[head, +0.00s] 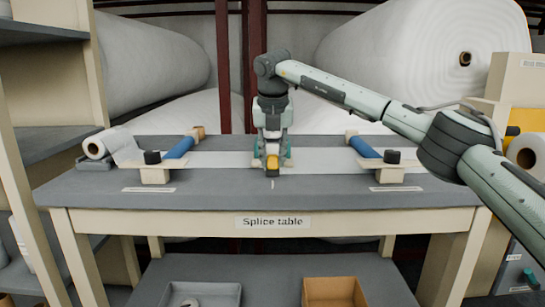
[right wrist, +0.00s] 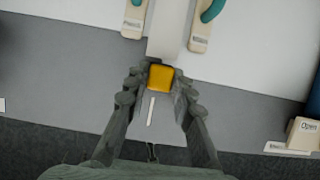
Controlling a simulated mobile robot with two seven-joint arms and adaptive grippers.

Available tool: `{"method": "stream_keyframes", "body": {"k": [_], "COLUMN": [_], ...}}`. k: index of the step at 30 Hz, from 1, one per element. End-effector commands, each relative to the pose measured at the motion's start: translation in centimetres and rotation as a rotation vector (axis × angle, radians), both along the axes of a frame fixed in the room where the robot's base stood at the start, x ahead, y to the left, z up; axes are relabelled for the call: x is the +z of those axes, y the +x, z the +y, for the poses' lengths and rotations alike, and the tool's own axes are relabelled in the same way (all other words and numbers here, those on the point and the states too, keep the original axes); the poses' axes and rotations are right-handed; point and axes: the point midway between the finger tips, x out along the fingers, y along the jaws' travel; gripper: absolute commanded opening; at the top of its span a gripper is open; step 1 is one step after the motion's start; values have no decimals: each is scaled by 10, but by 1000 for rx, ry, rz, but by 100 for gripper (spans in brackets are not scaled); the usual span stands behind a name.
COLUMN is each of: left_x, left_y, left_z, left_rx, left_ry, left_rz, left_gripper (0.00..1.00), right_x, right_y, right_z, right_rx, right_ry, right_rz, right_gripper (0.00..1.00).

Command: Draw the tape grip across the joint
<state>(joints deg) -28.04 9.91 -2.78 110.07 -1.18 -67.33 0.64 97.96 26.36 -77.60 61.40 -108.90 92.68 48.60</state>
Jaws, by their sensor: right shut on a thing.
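The yellow tape grip (head: 272,163) is at the front edge of the white web, near the table's middle. In the right wrist view the yellow grip (right wrist: 160,78) sits between the fingertips of my right gripper (right wrist: 161,84), which is shut on it. A pale strip (right wrist: 166,30) runs from the grip up the picture, over the white web (right wrist: 85,25). The joint itself is not clearly visible under it. In the head view my right gripper (head: 272,154) points down and hides much of this area. My left gripper is not in view.
Light wooden blocks with teal handles stand left (right wrist: 134,18) and right (right wrist: 200,32) of the strip. A white mark (right wrist: 151,111) lies on clear grey tabletop in front.

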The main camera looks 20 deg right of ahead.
Motion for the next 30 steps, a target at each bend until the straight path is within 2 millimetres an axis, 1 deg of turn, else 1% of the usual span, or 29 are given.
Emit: {"method": "stream_keyframes", "body": {"k": [11,12,17,26,30], "left_x": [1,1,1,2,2], "left_y": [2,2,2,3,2], "left_z": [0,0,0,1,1], "left_rx": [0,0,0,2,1], "left_ry": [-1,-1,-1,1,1], "left_rz": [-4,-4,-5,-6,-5], "left_gripper": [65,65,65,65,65], "right_x": [-1,-1,-1,0,11], "right_y": [-2,-3,-2,-1,-5], "right_z": [2,2,2,1,2], "right_rx": [2,2,2,1,1], "right_ry": [0,0,0,0,0], "right_rz": [9,10,7,4,2], "right_gripper": [0,24,44,45,45]}}
